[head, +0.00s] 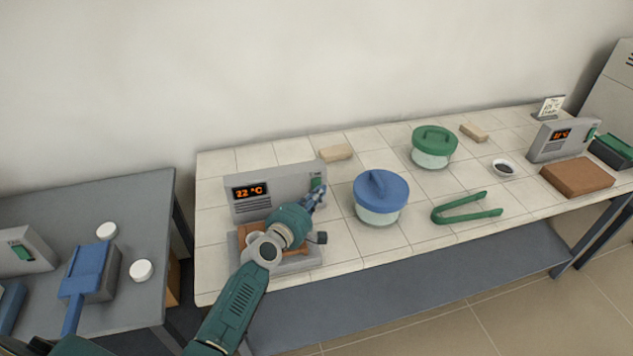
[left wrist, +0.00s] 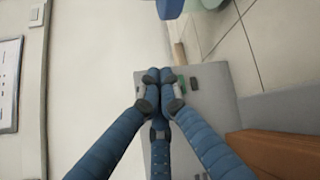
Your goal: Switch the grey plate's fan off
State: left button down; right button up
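A grey unit (head: 290,184) with an orange 22 °C display (head: 249,191) stands at the left end of the tiled table. A green switch (head: 317,183) is on its right side. Its grey base (head: 295,264) carries a brown slab, partly hidden by my left arm. My left gripper (head: 316,195) is at the switch, with its blue fingers drawn together and nothing seen between them. In the left wrist view the closed fingertips (left wrist: 160,80) are over the grey panel (left wrist: 218,80), close beside the green switch (left wrist: 194,83). I cannot tell whether they touch it. My right gripper is out of view.
A blue-lidded jar (head: 381,190), green tongs (head: 467,208), a green-lidded jar (head: 434,140) and a small bowl (head: 503,168) stand to the right. A second grey unit (head: 553,142) with a brown slab (head: 577,178) is at the far right. A grey side table (head: 140,210) is left.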

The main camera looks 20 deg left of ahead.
pick_arm(q)
jog(key=shift+s+d+f+p, duration=0.1)
jog(key=shift+s+d+p, duration=0.1)
jog(key=shift+s+d, duration=0.4)
jog(key=shift+s+d+f+p, duration=0.1)
jog(key=shift+s+d+p, duration=0.2)
jog(key=shift+s, duration=0.45)
jog(key=shift+s+d+f+p, duration=0.1)
jog(key=shift+s+d, duration=0.4)
jog(key=shift+s, duration=0.2)
